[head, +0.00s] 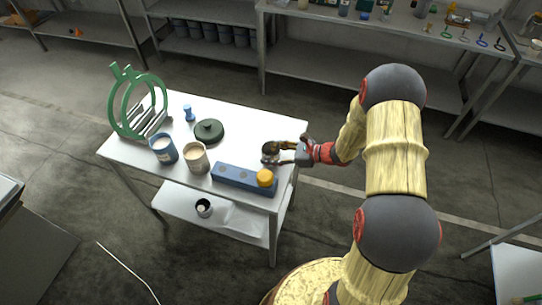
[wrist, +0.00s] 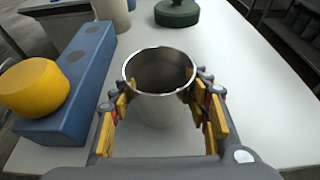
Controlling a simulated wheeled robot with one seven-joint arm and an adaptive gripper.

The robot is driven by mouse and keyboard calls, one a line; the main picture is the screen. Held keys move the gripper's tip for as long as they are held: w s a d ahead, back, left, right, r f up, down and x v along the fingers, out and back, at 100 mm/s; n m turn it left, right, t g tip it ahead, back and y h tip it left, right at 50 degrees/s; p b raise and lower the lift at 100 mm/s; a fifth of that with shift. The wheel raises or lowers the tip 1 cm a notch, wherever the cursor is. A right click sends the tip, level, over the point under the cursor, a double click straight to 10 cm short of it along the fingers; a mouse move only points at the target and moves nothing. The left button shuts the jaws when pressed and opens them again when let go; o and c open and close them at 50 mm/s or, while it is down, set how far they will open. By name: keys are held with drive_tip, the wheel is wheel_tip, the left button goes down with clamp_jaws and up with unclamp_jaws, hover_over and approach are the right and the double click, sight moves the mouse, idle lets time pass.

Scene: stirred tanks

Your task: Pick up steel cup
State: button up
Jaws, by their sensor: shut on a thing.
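The steel cup (wrist: 160,102) is a shiny, open-topped cylinder, upright and apparently empty, in the middle of the wrist view. My gripper (wrist: 164,100) is shut on it, with a yellow-padded finger on each side of its wall. In the head view my gripper (head: 287,151) reaches in from the right over the right end of the white table (head: 245,122). There the cup (head: 270,150) is small and partly covered by the fingers. I cannot tell whether its base touches the table.
A blue block (head: 240,178) with a yellow knob (head: 265,177) lies close to the cup. A beige cup (head: 196,158), a blue cup (head: 163,149), a dark green lidded dish (head: 208,131), a blue peg-like piece (head: 189,113) and a green ring rack (head: 138,105) stand farther left. The table's back right is clear.

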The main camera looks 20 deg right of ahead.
drive_tip(key=c, duration=0.4)
drive_tip(key=shift+r, duration=0.1)
drive_tip(key=shift+c, duration=0.2)
